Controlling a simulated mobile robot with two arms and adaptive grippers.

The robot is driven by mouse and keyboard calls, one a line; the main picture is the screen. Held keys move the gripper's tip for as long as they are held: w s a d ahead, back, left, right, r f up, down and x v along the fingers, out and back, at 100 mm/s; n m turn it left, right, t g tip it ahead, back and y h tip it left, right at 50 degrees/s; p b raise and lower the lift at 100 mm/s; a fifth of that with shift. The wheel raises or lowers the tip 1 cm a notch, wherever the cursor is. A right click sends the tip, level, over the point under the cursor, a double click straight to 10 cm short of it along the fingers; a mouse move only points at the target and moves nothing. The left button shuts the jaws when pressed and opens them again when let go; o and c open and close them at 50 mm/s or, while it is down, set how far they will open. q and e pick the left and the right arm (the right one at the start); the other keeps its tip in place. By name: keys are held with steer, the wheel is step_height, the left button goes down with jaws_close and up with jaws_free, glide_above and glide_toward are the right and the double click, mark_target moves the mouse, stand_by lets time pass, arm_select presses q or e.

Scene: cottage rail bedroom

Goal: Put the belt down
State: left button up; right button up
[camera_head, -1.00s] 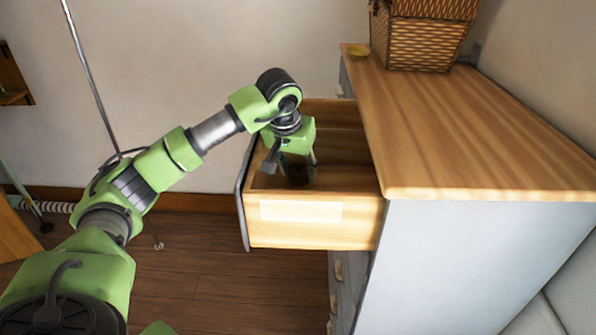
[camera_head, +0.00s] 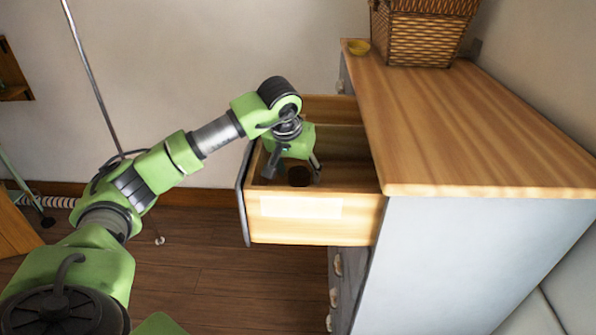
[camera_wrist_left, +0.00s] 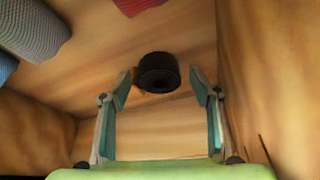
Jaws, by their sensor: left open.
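The belt is a dark rolled-up coil (camera_wrist_left: 158,72). It lies on the wooden floor of the open drawer (camera_head: 310,218), and it also shows in the head view as a dark brown round shape (camera_head: 299,176). My left gripper (camera_wrist_left: 161,90) is open, its two fingers apart on either side of the coil and a little short of it in the wrist view. In the head view my left gripper (camera_head: 292,172) points down into the drawer's front compartment. My right gripper is not in view.
In the wrist view a grey rolled cloth (camera_wrist_left: 32,27) and a red item (camera_wrist_left: 138,5) lie in the drawer. Drawer walls stand close around the gripper.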

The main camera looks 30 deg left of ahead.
arm_select(q)
steer(key=b+v, duration=0.2)
steer(key=v, duration=1)
steer(key=shift+r, duration=0.15)
